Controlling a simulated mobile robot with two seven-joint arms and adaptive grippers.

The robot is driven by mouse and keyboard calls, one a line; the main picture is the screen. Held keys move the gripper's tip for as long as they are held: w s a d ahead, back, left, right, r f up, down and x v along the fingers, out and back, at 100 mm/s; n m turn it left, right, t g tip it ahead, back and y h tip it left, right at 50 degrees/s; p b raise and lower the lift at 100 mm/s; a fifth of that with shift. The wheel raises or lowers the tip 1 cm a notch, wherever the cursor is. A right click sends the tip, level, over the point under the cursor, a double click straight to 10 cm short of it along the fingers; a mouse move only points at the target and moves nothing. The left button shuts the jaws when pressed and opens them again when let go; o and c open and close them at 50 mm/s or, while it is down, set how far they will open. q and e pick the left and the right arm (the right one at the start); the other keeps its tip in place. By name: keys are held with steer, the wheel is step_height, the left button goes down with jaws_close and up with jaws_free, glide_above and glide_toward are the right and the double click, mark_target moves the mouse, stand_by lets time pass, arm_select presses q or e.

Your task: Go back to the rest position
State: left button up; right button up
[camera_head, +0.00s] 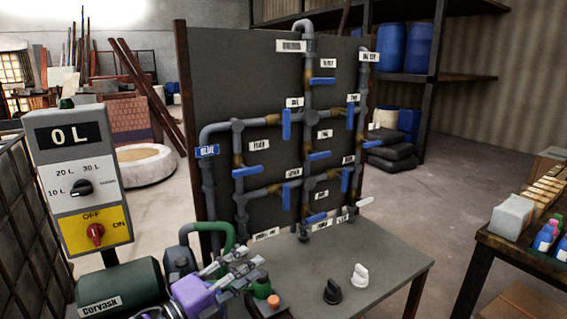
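My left gripper (244,265) is low in the head view, left of centre. Its metal fingers look apart, with nothing seen between them. It is in front of the pipe board (270,215) and appears near a green hose (224,232); I cannot tell whether they touch. My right gripper is out of view.
A control panel (75,190) reads "0 L" above a green motor (120,287) at left. The grey table (390,262) carries a black knob (332,291), a white knob (359,276) and an orange button (273,301). A side table (485,240) with bottles stands right; floor between is clear.

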arm_select(q)
steer(key=s+a+f+n+y+p, duration=0.1)
steer(key=s+a+f+n+y, duration=0.35)
steer(key=s+f+n, duration=0.35)
steer(key=s+a+f+n+y+p, duration=0.2)
steer(key=s+a+f+n+y, duration=0.25)
steer(key=f+n, duration=0.5)
steer(key=s+f+n+g+y+p, duration=0.1)
steer(key=s+f, duration=0.3)
steer(key=s, duration=0.5)
steer(key=s+a+f+n+g+y+p, duration=0.1)
steer(key=s+f+n, duration=0.3)
steer(key=s, duration=0.6)
steer(key=s+a+f+n+g+y, duration=0.1)
steer(key=s+f+n+g+y, duration=0.1)
steer(key=s, duration=0.8)
step_height(320, 180, down, 2)
steer(key=shift+s+f+n+g+p, duration=0.1)
steer(key=shift+s+n+g+p, duration=0.2)
steer(key=shift+n, duration=0.45)
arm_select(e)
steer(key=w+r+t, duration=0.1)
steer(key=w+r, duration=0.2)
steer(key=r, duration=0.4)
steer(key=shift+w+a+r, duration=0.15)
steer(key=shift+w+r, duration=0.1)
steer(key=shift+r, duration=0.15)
arm_select(q)
steer(key=shift+w, duration=0.1)
